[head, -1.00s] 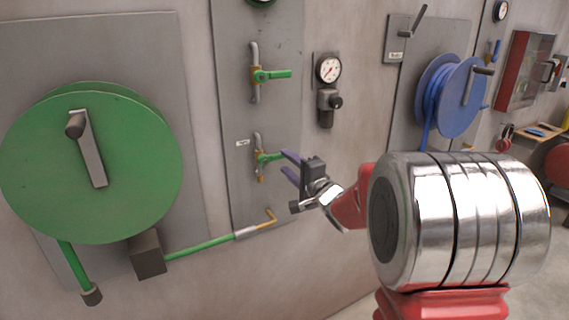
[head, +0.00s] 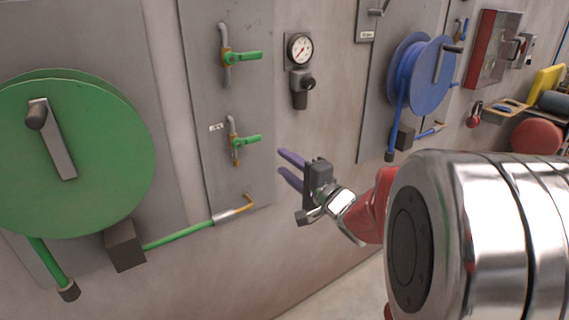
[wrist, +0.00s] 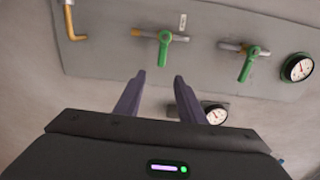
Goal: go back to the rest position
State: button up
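My gripper (head: 290,169) has two purple fingers. In the head view it is in front of the wall, right of the lower green-handled valve (head: 242,142) and clear of it. The fingers are apart with nothing between them; the wrist view also shows the open gripper (wrist: 160,78) empty. In the wrist view the two green valve handles (wrist: 164,48) (wrist: 249,64) are on the panel beyond the fingertips. In the head view the upper valve (head: 238,57) has its green handle pointing right, as does the lower one.
A green hose reel (head: 100,150) is at left, its green hose ending at a nozzle (head: 232,214) below the lower valve. A pressure gauge (head: 300,48) is above my gripper. A blue hose reel (head: 420,75) and a red cabinet (head: 487,48) are at right.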

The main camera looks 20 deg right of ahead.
dwell(0.4)
jog(key=s+d+f+n+g+h, duration=0.35)
jog(key=d+f+g+h, duration=0.2)
jog(key=d+f, duration=0.35)
jog(key=s+a+f+n+g+h, duration=0.1)
jog(key=s+f+n+g+h, duration=0.1)
jog(key=s+f+n+g, duration=0.35)
jog(key=s+a+r+n+y, duration=0.2)
jog(key=s+a+r+n, duration=0.1)
jog(key=s+a, duration=0.6)
jog(key=s+a+r+n+g+y, duration=0.1)
jog(key=s+a+r+n, duration=0.3)
jog(key=s+a, duration=0.5)
jog(key=a+y, duration=0.1)
jog(key=a, duration=0.3)
jog(key=shift+s+a+r+y, duration=0.15)
jog(key=shift+s+a+y, duration=0.05)
jog(key=shift+s+y, duration=0.15)
